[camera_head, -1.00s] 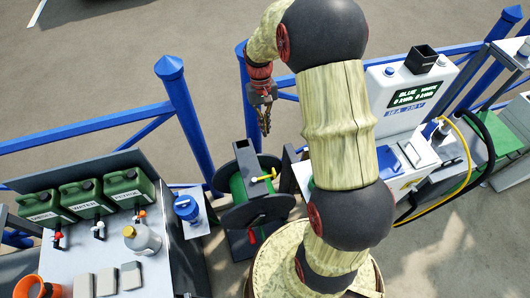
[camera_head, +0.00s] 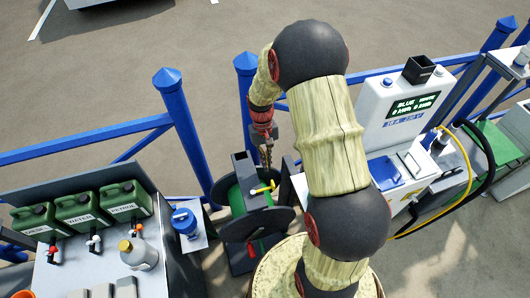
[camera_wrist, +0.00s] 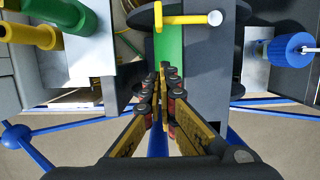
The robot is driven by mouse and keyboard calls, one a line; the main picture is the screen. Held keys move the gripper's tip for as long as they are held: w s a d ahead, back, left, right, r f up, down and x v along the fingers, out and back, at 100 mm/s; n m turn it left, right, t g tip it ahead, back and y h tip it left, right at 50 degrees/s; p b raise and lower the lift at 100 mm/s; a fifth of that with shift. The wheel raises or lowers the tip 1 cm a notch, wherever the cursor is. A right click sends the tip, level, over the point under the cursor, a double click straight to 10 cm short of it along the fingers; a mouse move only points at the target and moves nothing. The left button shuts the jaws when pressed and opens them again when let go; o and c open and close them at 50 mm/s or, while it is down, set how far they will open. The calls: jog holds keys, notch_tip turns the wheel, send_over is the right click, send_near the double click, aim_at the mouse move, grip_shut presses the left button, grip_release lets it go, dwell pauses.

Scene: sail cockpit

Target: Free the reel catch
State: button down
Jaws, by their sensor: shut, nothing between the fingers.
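The reel has dark round side plates (camera_head: 240,228) and a green drum (camera_head: 228,199), and stands below my gripper. A yellow lever (camera_head: 263,189) sits on its upper part; in the wrist view the lever (camera_wrist: 180,19) lies crosswise near the top edge, with a pale knob at its right end. A red part (camera_head: 251,249) shows low on the reel. Which part is the catch I cannot tell for sure. My gripper (camera_head: 266,164) is shut and empty, just above the yellow lever in the head view. In the wrist view its fingertips (camera_wrist: 165,70) point toward the green drum, apart from the lever.
A grey upright (camera_head: 245,175) rises beside the drum. A blue-topped canister (camera_head: 186,220) and a bench with green jerrycans (camera_head: 83,208) stand left. A white power pedestal (camera_head: 402,105) with yellow and black hoses stands right. A blue railing (camera_head: 80,138) runs behind.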

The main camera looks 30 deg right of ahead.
jog(key=shift+s+a+r, duration=0.1)
jog(key=shift+s+a, duration=0.15)
jog(key=shift+s, duration=0.55)
jog(key=shift+s+a+r, duration=0.1)
jog(key=shift+s+a, duration=0.1)
jog(key=shift+s, duration=0.55)
jog(key=shift+s+d+m, duration=0.1)
jog(key=shift+s+m, duration=0.45)
jog(key=shift+m, duration=0.15)
jog(key=s+a+m+t+y+p, duration=0.2)
jog(key=s+a+m+p, duration=0.3)
jog(key=s+m, duration=0.5)
jog(key=shift+s+a+m+t, duration=0.15)
jog(key=shift+a+m+t, duration=0.55)
jog(key=shift+m, duration=2.1)
jog(key=shift+a, duration=0.25)
